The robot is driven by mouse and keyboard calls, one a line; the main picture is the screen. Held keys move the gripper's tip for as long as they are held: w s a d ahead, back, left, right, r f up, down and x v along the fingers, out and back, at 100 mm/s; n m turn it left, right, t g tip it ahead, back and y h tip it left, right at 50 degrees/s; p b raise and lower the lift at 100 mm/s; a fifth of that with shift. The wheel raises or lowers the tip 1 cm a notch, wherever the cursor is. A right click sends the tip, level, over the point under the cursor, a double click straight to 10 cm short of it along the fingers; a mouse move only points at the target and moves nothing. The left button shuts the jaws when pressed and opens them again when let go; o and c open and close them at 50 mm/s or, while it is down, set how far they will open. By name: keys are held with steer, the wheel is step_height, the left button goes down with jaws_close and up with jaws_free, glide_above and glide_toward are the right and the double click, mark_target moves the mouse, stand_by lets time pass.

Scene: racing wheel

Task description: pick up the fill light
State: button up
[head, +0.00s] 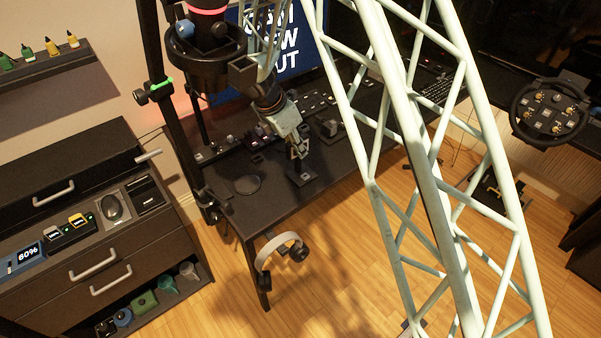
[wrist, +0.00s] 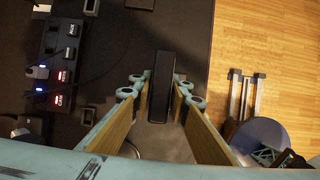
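A small black slab, which looks like the fill light, stands on the dark desk (head: 235,205) near its front edge, below my gripper (head: 299,150) in the head view. In the wrist view the black slab (wrist: 162,80) lies between the two fingertips of my gripper (wrist: 163,92), which point down at the desk. The fingers are apart, one on each side of it, with a narrow gap at the tips. Whether either finger touches it is hard to tell.
A switch box with red lights (wrist: 60,70) lies left in the wrist view. Headphones (head: 279,248) hang below the desk edge. A monitor (head: 285,45) stands behind. Wooden floor (head: 330,250) is open in front.

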jaws_close()
steer(key=shift+r, duration=0.1)
steer(key=shift+r+p, duration=1.25)
steer(key=shift+r, duration=3.7)
